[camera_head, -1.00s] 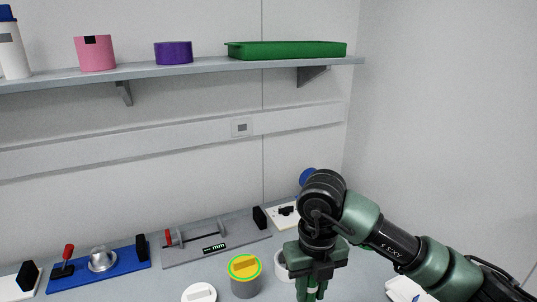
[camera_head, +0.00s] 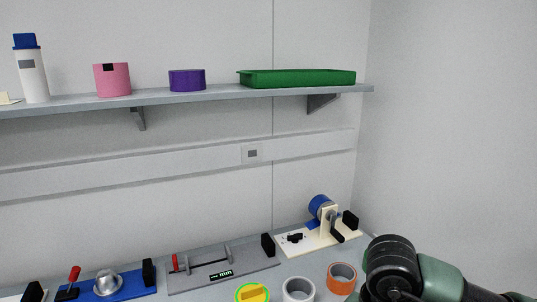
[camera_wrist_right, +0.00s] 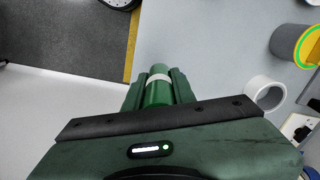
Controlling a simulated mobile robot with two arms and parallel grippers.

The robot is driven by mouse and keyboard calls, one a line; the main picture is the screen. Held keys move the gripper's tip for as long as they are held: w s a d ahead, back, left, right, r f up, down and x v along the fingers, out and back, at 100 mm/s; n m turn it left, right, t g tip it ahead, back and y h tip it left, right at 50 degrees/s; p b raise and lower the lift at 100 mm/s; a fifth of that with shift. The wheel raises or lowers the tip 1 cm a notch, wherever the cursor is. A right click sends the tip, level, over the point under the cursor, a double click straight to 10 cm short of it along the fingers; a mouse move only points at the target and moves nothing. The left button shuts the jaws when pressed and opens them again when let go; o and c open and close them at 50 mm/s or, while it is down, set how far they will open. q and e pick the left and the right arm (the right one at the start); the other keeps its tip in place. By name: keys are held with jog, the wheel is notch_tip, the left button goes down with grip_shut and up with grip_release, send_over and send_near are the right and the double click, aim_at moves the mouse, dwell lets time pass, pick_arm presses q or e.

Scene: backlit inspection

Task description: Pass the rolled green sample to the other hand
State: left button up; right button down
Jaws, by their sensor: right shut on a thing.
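The rolled green sample (camera_wrist_right: 157,93) is a green cylinder with a pale band around it, in the right wrist view. My right gripper (camera_wrist_right: 157,86) is shut on it, with one green finger on each side. The fingers and the gripper body hide part of the roll. In the head view only my right arm shows at the lower right; its gripper and the sample are out of that view. My left gripper is in neither view.
A white ring (camera_head: 298,289), an orange ring (camera_head: 341,278) and a yellow-topped container (camera_head: 252,293) stand at the bench front. Behind are a grey measuring fixture (camera_head: 222,266), a blue-based fixture (camera_head: 107,284) and a cream fixture (camera_head: 318,238). A green tray (camera_head: 297,78) is on the shelf.

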jog(key=s+n, duration=0.1)
jog(key=n, duration=0.2)
jog(key=s+d+n, duration=0.1)
jog(key=n, duration=0.2)
jog(key=s+d+n, duration=0.1)
jog(key=n, duration=0.2)
jog(key=shift+s+f, duration=0.25)
jog(key=shift+f, duration=0.1)
jog(key=w+a+r+n, duration=0.4)
jog(key=a+r+n, duration=0.3)
jog(key=a+r, duration=0.45)
jog(key=w+a+f+n, duration=0.4)
jog(key=a+f+n, duration=0.1)
jog(key=f, duration=0.1)
jog(key=s+d+r+m, duration=0.6)
jog(key=d+r+m, duration=0.1)
jog(key=r+m, duration=0.15)
jog(key=w+a+r+m, duration=0.1)
jog(key=w+a+m, duration=0.3)
jog(key=w+a, duration=0.4)
jog(key=shift+a, duration=0.7)
